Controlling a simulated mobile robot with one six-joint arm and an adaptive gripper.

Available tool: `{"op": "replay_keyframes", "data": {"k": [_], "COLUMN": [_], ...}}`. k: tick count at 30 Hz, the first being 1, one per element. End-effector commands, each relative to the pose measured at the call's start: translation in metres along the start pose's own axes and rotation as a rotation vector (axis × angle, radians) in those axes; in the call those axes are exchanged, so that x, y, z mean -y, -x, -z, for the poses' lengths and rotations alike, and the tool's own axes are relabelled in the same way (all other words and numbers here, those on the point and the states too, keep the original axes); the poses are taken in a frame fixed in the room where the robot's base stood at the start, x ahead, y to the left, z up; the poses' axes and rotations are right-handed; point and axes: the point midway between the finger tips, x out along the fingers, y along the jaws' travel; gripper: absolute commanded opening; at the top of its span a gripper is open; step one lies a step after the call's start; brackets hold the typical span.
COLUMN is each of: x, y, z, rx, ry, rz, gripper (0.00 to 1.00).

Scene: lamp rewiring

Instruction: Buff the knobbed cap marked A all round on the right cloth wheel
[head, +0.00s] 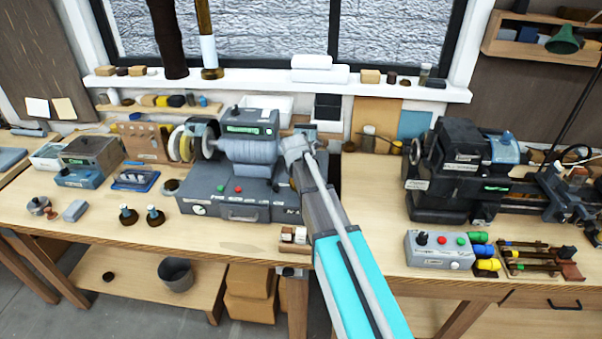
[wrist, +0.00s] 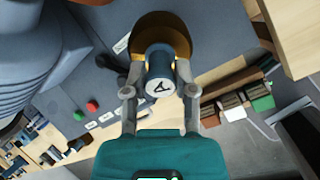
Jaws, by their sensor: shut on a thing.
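The knobbed cap marked A (wrist: 160,84) shows in the wrist view, its pale knob end with a black A facing the camera. A wider brown round part (wrist: 170,30) lies behind the knob; it looks like the cap's base. My gripper (wrist: 159,85) is shut on the knob, one finger on each side. In the head view my gripper (head: 295,146) is at the right end of the grey buffing machine (head: 250,150). It hides the cap and the right cloth wheel there, so I cannot tell whether they touch. Pale and yellow wheels (head: 180,144) show at the machine's left end.
Two similar knobbed caps (head: 155,215) stand on the bench front left. A dark lathe-like machine (head: 462,165) and a grey control box (head: 440,250) stand to the right. Small blocks (head: 293,235) lie at the bench's front edge.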

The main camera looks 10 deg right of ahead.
Motion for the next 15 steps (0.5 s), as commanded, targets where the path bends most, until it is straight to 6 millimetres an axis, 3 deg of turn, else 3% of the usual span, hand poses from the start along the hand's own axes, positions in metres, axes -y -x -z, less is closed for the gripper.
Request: {"op": "replay_keyframes", "data": {"k": [15], "x": [0.003], "y": [-0.001], "z": [-0.018], "rx": [0.004], "ry": [-0.017], "rz": [0.006], "gripper": [0.0]}}
